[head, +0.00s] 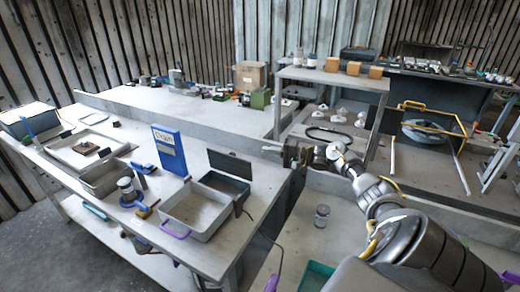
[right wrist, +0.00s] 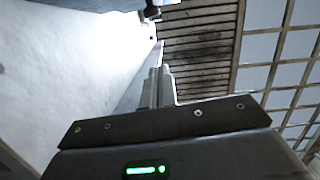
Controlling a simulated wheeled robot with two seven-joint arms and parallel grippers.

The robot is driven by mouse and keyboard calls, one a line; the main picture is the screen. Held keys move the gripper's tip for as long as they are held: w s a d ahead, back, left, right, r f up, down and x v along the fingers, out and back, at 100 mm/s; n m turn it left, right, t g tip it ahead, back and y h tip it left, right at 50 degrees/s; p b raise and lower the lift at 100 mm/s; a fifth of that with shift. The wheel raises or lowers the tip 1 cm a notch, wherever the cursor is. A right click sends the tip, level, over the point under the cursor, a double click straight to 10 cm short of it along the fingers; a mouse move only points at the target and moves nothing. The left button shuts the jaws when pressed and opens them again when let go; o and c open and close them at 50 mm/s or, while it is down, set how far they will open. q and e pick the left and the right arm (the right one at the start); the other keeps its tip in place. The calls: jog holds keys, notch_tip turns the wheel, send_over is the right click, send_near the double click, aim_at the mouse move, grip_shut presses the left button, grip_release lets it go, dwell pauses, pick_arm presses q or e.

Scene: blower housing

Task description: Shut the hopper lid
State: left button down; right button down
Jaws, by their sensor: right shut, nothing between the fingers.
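The hopper (head: 226,188) is a dark grey box on the bench, behind a light grey bin. Its flat dark lid (head: 230,163) stands raised, nearly upright, along the far side of the box. My right gripper (head: 268,149) is to the right of the lid, apart from it, with its fingers pointing left. In the right wrist view the two fingers (right wrist: 158,84) are together and empty. The hopper and its lid cannot be made out in that view. My left gripper is not in view.
A light grey bin (head: 195,211) stands in front of the hopper. A blue binder (head: 169,150) stands upright to its left. A shelf table (head: 335,80) stands behind the arm.

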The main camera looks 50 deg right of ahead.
aim_at(231, 162)
jog(key=w+a+b, duration=0.2)
jog(key=w+a, duration=0.4)
jog(key=a, duration=0.1)
jog(key=shift+w+a+f, duration=0.3)
jog(key=shift+w+a, duration=0.1)
dwell(0.3)
jog(key=shift+s+a+r+n, duration=0.1)
jog(key=shift+a+r+n, duration=0.15)
jog(key=shift+n, duration=0.15)
